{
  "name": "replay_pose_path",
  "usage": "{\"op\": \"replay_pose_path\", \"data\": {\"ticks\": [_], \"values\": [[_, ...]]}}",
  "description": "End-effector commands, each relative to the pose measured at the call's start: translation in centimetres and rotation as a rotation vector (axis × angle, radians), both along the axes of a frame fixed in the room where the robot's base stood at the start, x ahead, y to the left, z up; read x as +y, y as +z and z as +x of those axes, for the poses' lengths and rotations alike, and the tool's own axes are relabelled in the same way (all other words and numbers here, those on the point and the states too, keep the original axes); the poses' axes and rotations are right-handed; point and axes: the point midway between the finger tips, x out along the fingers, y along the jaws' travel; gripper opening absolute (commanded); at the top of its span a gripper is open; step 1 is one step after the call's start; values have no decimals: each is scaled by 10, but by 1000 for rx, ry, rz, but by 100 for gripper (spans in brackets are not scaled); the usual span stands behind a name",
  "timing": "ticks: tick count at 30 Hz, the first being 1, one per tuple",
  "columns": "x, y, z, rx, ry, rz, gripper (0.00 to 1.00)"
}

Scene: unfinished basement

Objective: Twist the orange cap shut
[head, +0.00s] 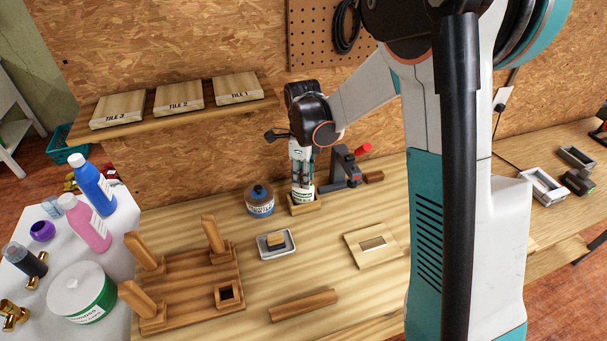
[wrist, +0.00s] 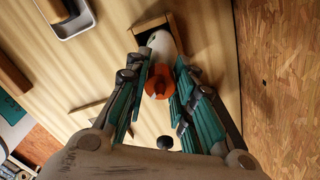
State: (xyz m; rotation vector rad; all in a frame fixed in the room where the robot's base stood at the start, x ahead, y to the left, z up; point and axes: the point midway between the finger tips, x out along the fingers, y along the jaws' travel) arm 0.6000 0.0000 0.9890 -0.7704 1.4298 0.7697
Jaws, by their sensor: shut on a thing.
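The orange cap (wrist: 159,82) sits on top of a white bottle (wrist: 161,44) in the wrist view. In the head view the bottle (head: 303,195), with a green-marked label, stands upright in a wooden holder (head: 304,209) on the workbench. My gripper (head: 302,178) points down over the bottle from above. In the wrist view my gripper's teal fingers (wrist: 161,74) are on both sides of the cap and shut on it. The fingers hide the cap in the head view. I cannot tell how tight the cap sits.
A clamp with a red handle (head: 347,168) stands close on the right. A small tray (head: 276,253), a slotted wooden plate (head: 371,244) and a wooden frame with pegs (head: 188,284) lie in front. A shelf (head: 178,115) hangs behind.

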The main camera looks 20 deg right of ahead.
Motion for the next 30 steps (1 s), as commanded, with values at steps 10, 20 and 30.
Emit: {"op": "replay_pose_path", "data": {"ticks": [10, 20, 30], "values": [[0, -1, 0, 0, -174, 0, 10], [0, -1, 0, 0, -295, 0, 10], [0, -1, 0, 1, -614, 1, 14]]}}
